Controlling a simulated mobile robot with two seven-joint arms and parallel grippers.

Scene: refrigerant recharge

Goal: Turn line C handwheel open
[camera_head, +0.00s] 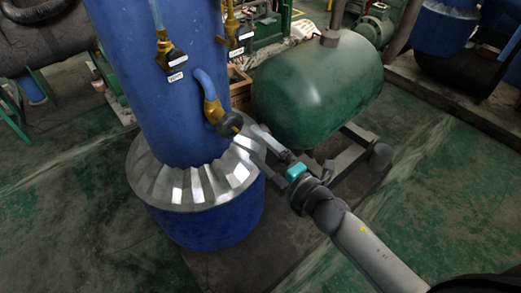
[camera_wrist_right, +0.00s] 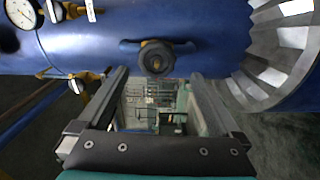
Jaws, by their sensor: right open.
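A dark round handwheel (camera_head: 231,123) sits on a brass valve at the end of a short blue pipe, low on the side of the blue vessel. No readable label shows on it, so I cannot tell which line it is. In the right wrist view the handwheel (camera_wrist_right: 156,57) faces me, just beyond and roughly midway between the fingertips. My right gripper (camera_head: 257,137) is open and empty, its fingers pointing at the wheel from the right; it also shows in the wrist view (camera_wrist_right: 160,76). Contact with the wheel does not show. My left gripper is not in view.
The blue vessel (camera_head: 155,100) has a silvery faceted collar (camera_head: 205,184) below the valve. Other brass valves (camera_head: 170,52) with white tags hang higher up. A green tank (camera_head: 315,90) stands close behind my right gripper. A pressure gauge (camera_wrist_right: 21,13) shows at the wrist view's upper left.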

